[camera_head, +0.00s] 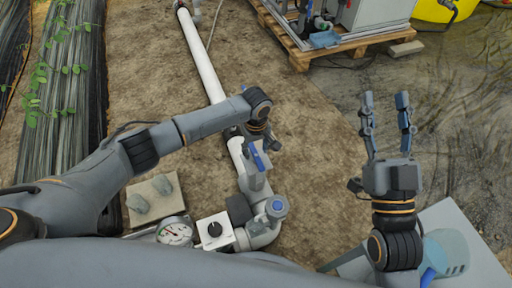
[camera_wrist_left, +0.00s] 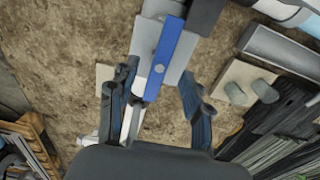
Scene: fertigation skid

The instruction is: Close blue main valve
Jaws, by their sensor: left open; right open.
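The blue valve handle (camera_head: 258,155) is a flat bar on a grey valve body on the white pipe (camera_head: 203,60), in the middle of the head view. In the left wrist view the blue handle (camera_wrist_left: 165,55) runs slantwise, its lower end between the finger tips. My left gripper (camera_head: 260,138) is over the pipe just beyond the handle, partly hidden by its own wrist. In the left wrist view my left gripper (camera_wrist_left: 155,82) is open, with a finger on each side; contact cannot be told. My right gripper (camera_head: 385,102) is open and empty, fingers pointing away, well right of the pipe.
Near me are a blue-capped fitting (camera_head: 277,206), a white box with black knob (camera_head: 214,231), a pressure gauge (camera_head: 174,234) and a slab with two stones (camera_head: 158,188). A pallet (camera_head: 300,57) with equipment stands far off. Bare soil lies between the pipe and my right gripper.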

